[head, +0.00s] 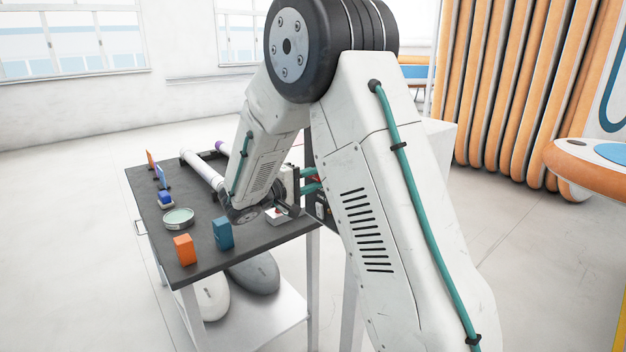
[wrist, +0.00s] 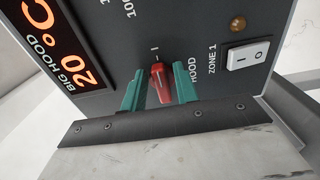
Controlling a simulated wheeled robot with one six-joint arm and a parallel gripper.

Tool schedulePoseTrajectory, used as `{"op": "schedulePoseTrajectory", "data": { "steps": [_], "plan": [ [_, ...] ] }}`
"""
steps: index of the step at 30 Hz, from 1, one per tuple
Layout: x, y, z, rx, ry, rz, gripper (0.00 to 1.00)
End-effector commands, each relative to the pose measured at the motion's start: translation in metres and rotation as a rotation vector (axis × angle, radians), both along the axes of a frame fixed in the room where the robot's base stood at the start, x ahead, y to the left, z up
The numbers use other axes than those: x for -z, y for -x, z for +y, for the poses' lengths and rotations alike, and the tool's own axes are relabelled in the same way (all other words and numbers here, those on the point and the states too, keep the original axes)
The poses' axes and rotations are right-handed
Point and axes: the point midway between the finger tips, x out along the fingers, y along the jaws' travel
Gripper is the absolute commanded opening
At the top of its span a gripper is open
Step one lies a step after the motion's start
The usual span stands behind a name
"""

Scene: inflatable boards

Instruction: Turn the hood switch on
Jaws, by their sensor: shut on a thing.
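In the wrist view, a red hood switch (wrist: 161,88) stands out from a dark control panel (wrist: 207,88), beside the label HOOD. It is a knob, and its narrow end points towards a mark like an "I". My gripper (wrist: 158,76) has its two teal fingers on either side of the knob and is shut on it. Part of the knob's base is hidden by the gripper. In the head view, my gripper (head: 311,181) is at the panel by the table's right edge, and the knob is mostly hidden.
A white rocker switch (wrist: 247,55) marked ZONE 1 and an amber lamp (wrist: 237,24) are on the panel. A lit display (wrist: 62,38) reads 20 °C. The dark table (head: 200,258) bears an orange block (head: 185,250), a blue block (head: 222,233) and a round dish (head: 178,218).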

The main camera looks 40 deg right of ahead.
Motion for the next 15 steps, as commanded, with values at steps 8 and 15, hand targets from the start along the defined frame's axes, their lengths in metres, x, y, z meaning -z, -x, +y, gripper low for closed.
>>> {"op": "schedulePoseTrajectory", "data": {
  "steps": [8,15],
  "plan": [
    [0.0009,-0.0001,0.0006,-0.001,-0.001,-0.014,0.07],
    [0.001,-0.0001,0.0005,-0.001,-0.001,-0.013,0.33]
  ]
}}
